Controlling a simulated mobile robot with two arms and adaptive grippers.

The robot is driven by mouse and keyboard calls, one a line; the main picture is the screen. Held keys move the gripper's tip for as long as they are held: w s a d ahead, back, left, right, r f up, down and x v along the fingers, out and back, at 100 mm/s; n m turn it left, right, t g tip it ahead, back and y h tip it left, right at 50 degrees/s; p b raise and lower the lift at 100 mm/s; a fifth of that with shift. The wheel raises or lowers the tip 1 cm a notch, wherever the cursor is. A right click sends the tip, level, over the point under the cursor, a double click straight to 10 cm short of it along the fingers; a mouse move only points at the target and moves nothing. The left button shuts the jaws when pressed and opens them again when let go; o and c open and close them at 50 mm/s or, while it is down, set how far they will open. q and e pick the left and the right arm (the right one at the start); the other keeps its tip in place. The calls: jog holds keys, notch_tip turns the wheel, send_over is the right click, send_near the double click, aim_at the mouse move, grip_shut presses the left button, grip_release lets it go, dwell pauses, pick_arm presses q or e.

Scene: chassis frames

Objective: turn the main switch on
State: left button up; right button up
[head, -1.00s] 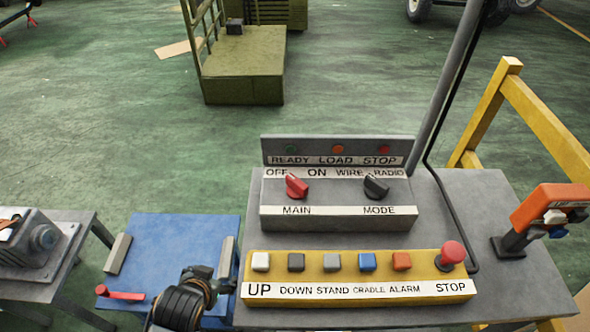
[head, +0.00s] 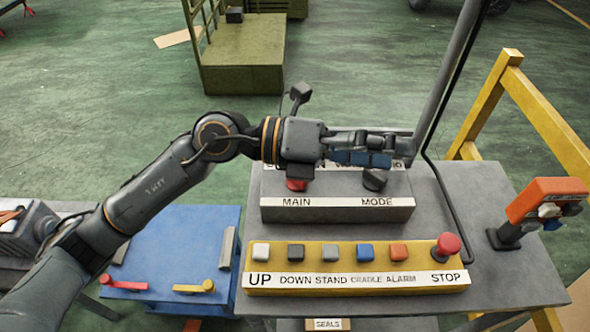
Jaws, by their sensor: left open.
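The main switch is a red knob (head: 297,184) above the MAIN label on the grey switch box (head: 338,211). Its upper part and most of the OFF/ON strip are hidden by my left gripper. How the knob points cannot be told now. My left gripper (head: 392,152) is open and reaches in from the left above the box, its fingers pointing right. The fingers are over the area behind the black mode knob (head: 374,180), to the right of the red knob. I see no contact with either knob. My right gripper is not in view.
A yellow button box (head: 354,270) with a red stop button stands in front on the grey table (head: 520,290). A grey pole (head: 445,90), black cable and orange control unit (head: 548,200) are at right. A blue table (head: 190,245) with red and yellow levers is at left.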

pick_arm(q)
notch_tip(320, 180, down, 5)
jog(key=w+a+m+y, duration=0.1)
jog(key=a+m+y, duration=0.1)
jog(key=y, duration=0.2)
jog(key=t+y+p, duration=0.5)
jog(key=y, duration=0.5)
send_over(293, 184)
jog(key=shift+n, duration=0.3)
notch_tip(293, 184, down, 16)
jog(key=shift+x, duration=0.75)
jog(key=c, duration=1.2)
jog(key=shift+o, duration=0.2)
